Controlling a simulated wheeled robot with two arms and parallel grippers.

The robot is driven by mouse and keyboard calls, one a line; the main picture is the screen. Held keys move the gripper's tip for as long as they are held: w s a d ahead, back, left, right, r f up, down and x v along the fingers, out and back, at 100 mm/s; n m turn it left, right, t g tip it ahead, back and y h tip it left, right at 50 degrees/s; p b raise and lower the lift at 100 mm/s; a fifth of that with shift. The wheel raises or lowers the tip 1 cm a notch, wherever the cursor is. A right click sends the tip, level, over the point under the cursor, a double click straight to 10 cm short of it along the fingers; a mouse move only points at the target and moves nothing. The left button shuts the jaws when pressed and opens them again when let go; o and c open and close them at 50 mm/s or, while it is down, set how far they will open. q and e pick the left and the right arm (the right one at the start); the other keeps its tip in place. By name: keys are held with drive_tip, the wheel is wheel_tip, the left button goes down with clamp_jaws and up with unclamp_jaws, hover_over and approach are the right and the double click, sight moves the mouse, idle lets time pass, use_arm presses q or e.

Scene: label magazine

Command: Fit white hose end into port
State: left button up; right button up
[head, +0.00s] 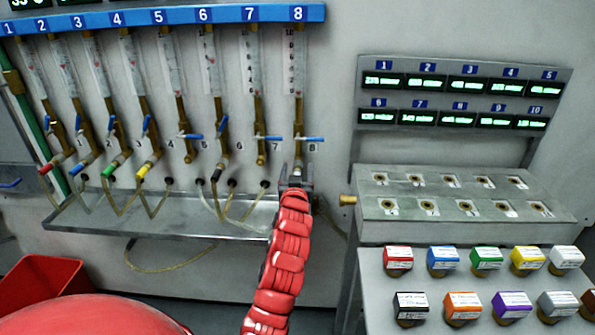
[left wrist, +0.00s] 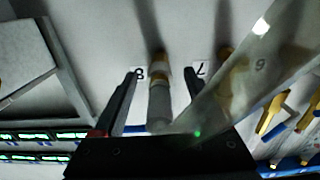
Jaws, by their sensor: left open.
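My left gripper (head: 295,180) is just under the brass port 8 (head: 298,155) at the lower end of column 8. In the left wrist view its two dark fingers (left wrist: 155,85) stand apart, one on each side of a pale grey-white hose end (left wrist: 160,103). The hose end points at the brass port (left wrist: 159,70) and appears to meet it; how deep it sits I cannot tell. A translucent hose (left wrist: 245,75) crosses the right of that view. In the head view the gripper mostly hides the hose end. My right gripper is not in view.
Red (head: 46,169), green (head: 112,169) and yellow (head: 144,171) hose ends are at columns to the left. A metal tray (head: 150,225) runs below. A panel with displays (head: 450,100) and a block of coloured labelled caps (head: 445,262) stand at right.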

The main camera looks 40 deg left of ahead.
use_arm(q)
drive_tip(key=p+v, duration=0.6)
drive_tip(key=v, duration=1.1)
drive_tip(key=shift+s, duration=0.25)
